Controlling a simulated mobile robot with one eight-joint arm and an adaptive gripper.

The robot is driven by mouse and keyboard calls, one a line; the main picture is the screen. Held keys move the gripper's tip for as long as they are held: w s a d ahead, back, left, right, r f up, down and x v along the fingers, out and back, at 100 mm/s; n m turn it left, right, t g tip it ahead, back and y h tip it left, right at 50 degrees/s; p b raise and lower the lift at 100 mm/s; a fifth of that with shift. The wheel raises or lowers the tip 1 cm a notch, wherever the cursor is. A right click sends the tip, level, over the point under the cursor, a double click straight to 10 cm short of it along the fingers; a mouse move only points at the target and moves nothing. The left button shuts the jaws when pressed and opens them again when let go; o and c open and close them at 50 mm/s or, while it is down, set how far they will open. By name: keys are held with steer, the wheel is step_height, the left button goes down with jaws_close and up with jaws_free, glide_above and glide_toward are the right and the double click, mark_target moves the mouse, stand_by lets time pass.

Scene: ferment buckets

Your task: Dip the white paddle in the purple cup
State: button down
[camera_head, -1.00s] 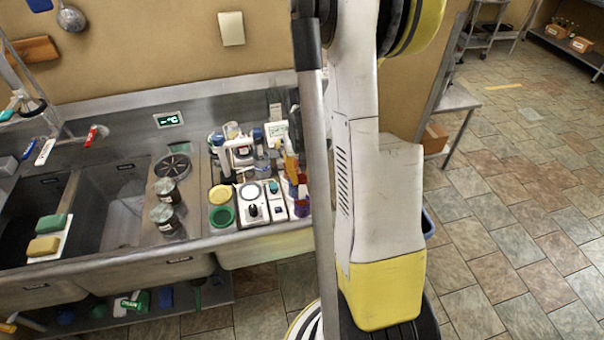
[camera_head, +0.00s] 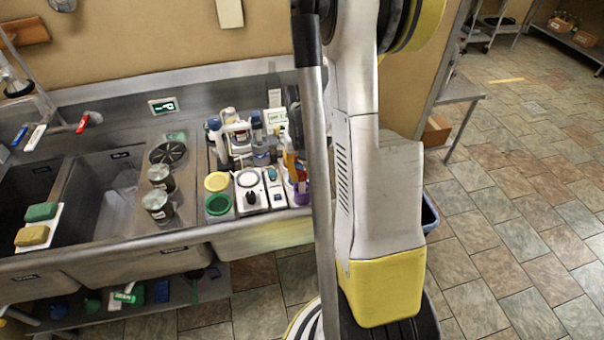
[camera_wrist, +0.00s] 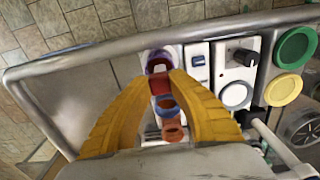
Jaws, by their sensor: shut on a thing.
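The purple cup (camera_wrist: 160,62) stands at the counter's front edge in the wrist view, just beyond my fingertips. Its rim also shows in the head view (camera_head: 302,194), partly behind my arm. My gripper (camera_wrist: 164,76) has yellow fingers close together at the tips, pointing toward the cup. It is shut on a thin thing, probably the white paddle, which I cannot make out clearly. In the head view, my arm hides most of the gripper. I cannot tell whether anything is inside the cup.
A blue-rimmed cup (camera_wrist: 168,105) and an orange-red cup (camera_wrist: 173,132) stand in line between my fingers. A white device with a black knob (camera_wrist: 240,56), a green lid (camera_wrist: 296,48) and a yellow lid (camera_wrist: 283,89) lie to the right. The metal counter rim (camera_wrist: 70,68) runs close by.

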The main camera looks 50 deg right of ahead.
steer(key=shift+r, duration=0.1)
stand_by(0.4)
steer(key=shift+r+p, duration=2.6)
steer(key=shift+r, duration=1.25)
